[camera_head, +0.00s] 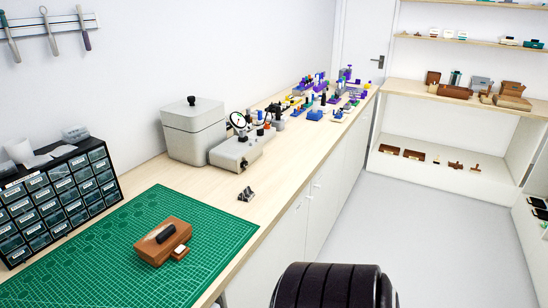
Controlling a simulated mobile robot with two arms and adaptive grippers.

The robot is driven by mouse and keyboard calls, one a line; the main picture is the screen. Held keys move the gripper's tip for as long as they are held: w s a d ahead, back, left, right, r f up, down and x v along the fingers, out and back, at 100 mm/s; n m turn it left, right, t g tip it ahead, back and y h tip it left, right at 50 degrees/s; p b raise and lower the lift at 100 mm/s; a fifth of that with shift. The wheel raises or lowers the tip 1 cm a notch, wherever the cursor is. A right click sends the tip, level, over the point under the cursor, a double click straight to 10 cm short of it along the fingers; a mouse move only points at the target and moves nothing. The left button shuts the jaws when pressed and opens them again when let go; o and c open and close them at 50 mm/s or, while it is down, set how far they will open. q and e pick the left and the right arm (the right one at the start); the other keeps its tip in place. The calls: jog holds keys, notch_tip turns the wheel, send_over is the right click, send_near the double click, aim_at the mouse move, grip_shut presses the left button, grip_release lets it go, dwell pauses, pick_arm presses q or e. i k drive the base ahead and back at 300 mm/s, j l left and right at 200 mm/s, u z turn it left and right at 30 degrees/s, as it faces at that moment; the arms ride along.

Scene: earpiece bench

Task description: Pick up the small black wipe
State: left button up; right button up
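A small black oblong piece (166,233) lies on top of a brown block-like object (150,247) on the green cutting mat. It is the most likely black wipe in the camera_head view, but its material is too small to tell. A small brown piece with a pale top (180,252) sits at the front right of the brown object. Neither of my grippers shows in this view.
The green mat (225,220) covers the near bench. A black drawer cabinet (60,200) stands at left. Behind are a grey lidded box (193,135), a dial gauge stand (240,150) and a small grey metal part (246,194). Colourful items crowd the far bench.

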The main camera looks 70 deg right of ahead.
aim_at(245, 195)
jog(key=z, duration=2.05)
jog(key=i+l+u, duration=0.1)
jog(key=i+l, duration=0.1)
jog(key=l, duration=0.1)
